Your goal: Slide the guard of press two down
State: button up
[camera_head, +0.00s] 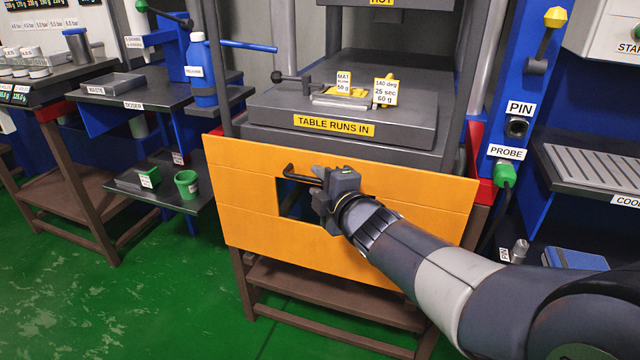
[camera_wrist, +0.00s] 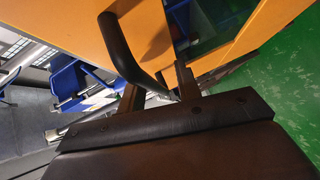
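The guard, an orange panel (camera_head: 240,190), stands across the press front, below the level of the press table (camera_head: 410,135). It has a square opening and a black bar handle (camera_head: 303,178) near its top edge. No press number is readable. My gripper (camera_head: 322,192) is at the right end of the handle, in front of the panel. In the wrist view the curved handle (camera_wrist: 128,50) runs down to between my gripper's two fingers (camera_wrist: 158,88). The fingers stand apart, with a gap visible beside the bar. Whether either finger touches the bar is hard to tell.
A table plate labelled TABLE RUNS IN carries a mould (camera_head: 345,98) with tags above the guard. A red block (camera_head: 484,165) and a blue post with a probe (camera_head: 503,174) stand at right. Shelves with a blue bottle (camera_head: 201,75) and green cup (camera_head: 187,184) stand at left.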

jog(key=p+v, duration=0.4)
jog(key=v, duration=0.6)
jog(key=shift+s, duration=0.35)
jog(key=shift+d+r, duration=0.1)
jog(key=shift+d, duration=0.05)
jog(key=b+x, duration=0.4)
jog(key=x, duration=0.7)
jog(key=shift+w, duration=0.1)
jog(key=shift+r+p, duration=0.4)
jog(key=shift+r, duration=0.05)
